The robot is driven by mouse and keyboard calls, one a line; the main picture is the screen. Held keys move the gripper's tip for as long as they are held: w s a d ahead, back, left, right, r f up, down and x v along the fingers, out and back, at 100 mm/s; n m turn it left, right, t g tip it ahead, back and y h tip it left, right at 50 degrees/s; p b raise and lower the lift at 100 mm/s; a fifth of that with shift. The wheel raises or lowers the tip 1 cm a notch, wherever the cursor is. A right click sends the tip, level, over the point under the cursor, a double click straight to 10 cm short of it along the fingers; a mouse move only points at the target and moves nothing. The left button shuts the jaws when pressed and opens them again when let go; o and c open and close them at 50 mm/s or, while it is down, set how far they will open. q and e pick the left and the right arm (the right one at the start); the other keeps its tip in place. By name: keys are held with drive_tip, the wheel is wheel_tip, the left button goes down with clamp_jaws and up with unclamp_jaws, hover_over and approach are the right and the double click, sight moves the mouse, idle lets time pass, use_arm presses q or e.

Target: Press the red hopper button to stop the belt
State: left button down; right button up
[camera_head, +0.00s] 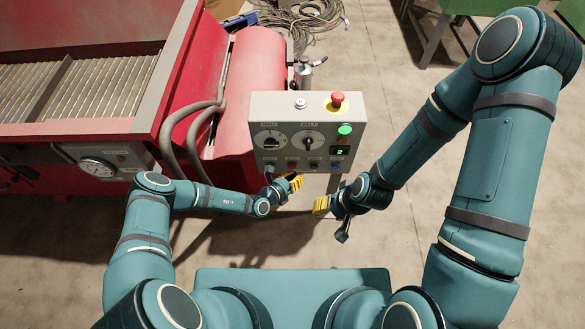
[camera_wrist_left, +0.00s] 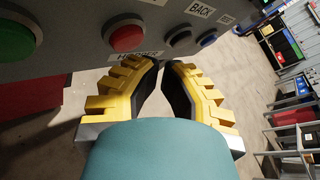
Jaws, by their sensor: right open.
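The grey control box (camera_head: 262,104) stands in the middle of the head view. Its lower row holds a small red button (camera_head: 292,165), which appears larger in the left wrist view (camera_wrist_left: 127,38) above a partly hidden label starting with "H". My left gripper (camera_head: 299,180) is just below this row. In the left wrist view its yellow fingers (camera_wrist_left: 162,64) meet at the tips, with nothing between them. The tips are below and right of the red button; I cannot tell any contact. My right gripper (camera_head: 317,206) is open and empty, lower right of the box.
A red mushroom button (camera_head: 337,99) on a yellow base sits on top of the box. A green button (camera_wrist_left: 16,36) and black button (camera_wrist_left: 180,39) flank the red one. The red machine (camera_head: 240,95) stands left. Loose cables (camera_head: 305,22) lie behind.

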use_arm(q)
drive_tip(key=shift+w, duration=0.1)
idle(1.3)
drive_tip(key=shift+w, duration=0.3)
drive_tip(key=shift+w, duration=0.5)
idle(0.9)
drive_tip(key=shift+s, duration=0.1)
drive_tip(key=shift+s+p, duration=0.55)
drive_tip(key=shift+s, duration=0.25)
drive_tip(key=shift+s, duration=0.15)
drive_tip(key=s+p, duration=0.3)
drive_tip(key=s, duration=0.1)
drive_tip(key=shift+s, duration=0.4)
